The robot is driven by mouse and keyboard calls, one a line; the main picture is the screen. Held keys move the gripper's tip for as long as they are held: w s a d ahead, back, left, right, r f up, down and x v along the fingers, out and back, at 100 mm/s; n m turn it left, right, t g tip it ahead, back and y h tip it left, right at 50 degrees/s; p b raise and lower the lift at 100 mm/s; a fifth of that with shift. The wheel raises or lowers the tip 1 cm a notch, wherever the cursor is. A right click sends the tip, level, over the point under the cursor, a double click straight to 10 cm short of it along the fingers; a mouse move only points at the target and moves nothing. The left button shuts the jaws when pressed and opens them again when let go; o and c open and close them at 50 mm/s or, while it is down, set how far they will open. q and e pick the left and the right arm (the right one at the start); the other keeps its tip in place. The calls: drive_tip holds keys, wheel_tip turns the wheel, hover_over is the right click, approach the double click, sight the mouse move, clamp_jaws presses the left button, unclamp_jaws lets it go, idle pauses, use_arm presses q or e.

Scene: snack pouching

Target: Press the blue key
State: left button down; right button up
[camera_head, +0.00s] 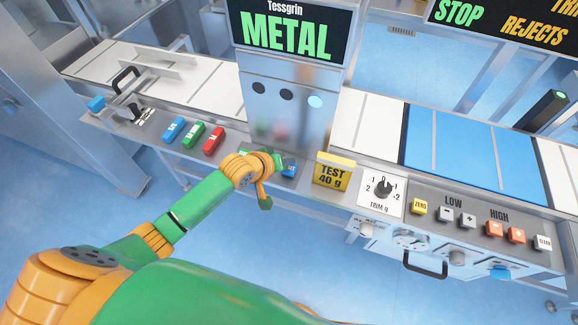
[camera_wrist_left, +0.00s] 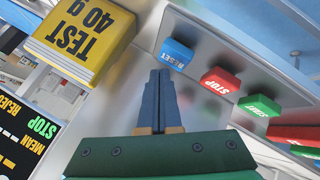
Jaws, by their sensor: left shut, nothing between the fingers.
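The blue key, marked RESET, (camera_wrist_left: 177,53) is on a grey panel in the left wrist view, beside a red STOP key (camera_wrist_left: 221,80) and a green START key (camera_wrist_left: 260,105). In the head view a blue key (camera_head: 289,168) shows just right of my left wrist, partly covered. My left gripper (camera_wrist_left: 160,73) is shut and empty. Its fingertips appear just beside and below the blue key in the wrist view; I cannot tell whether they touch the panel. In the head view my wrist hides most of the fingers. My right gripper is not in view.
A yellow TEST 40 g block (camera_head: 333,171) stands right of the blue key. Further left is another row of blue (camera_head: 173,130), green (camera_head: 193,135) and red (camera_head: 213,139) keys. A grey METAL detector housing (camera_head: 290,105) rises behind. A trim dial (camera_head: 382,188) sits to the right.

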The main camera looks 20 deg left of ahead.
sight(287, 171)
use_arm(q)
drive_tip(key=shift+f, duration=0.4)
drive_tip(key=shift+f+b, duration=0.35)
drive_tip(key=shift+f, duration=0.15)
idle(0.8)
drive_tip(key=shift+r+p, duration=0.95)
drive_tip(key=shift+p, duration=0.2)
wheel_tip(287, 171, up, 5)
drive_tip(key=p, duration=0.6)
drive_tip(key=shift+r, duration=0.1)
